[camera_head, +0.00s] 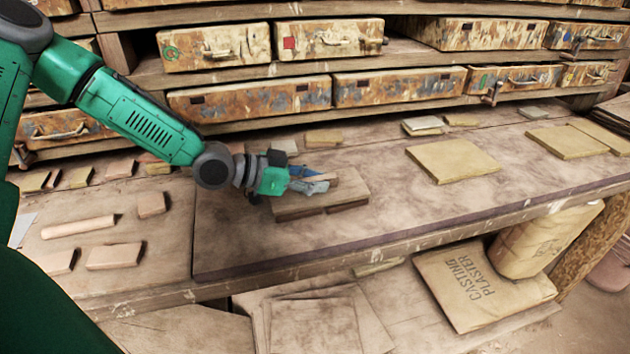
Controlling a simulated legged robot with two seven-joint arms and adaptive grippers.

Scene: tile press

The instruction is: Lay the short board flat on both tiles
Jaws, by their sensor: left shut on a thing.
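The short board (346,188) is a brown wooden piece on the workbench, left of the middle of the view. It looks flat and level, lying over two tiles. The tiles show only as low edges beneath its front side, the left tile (298,214) and the right tile (347,206), with a small gap between them. My left gripper (316,184) reaches in from the left and is shut on the short board at its top, hiding part of its back left. Whether the board touches both tiles is hard to tell. My right gripper is not in view.
A yellowish square slab (452,160) lies to the right on the workbench (420,205). Another slab (565,142) lies farther right. Clay blocks (114,256) and a roller-like piece (78,227) lie at left. Drawers (400,87) stand behind. The bench front is clear.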

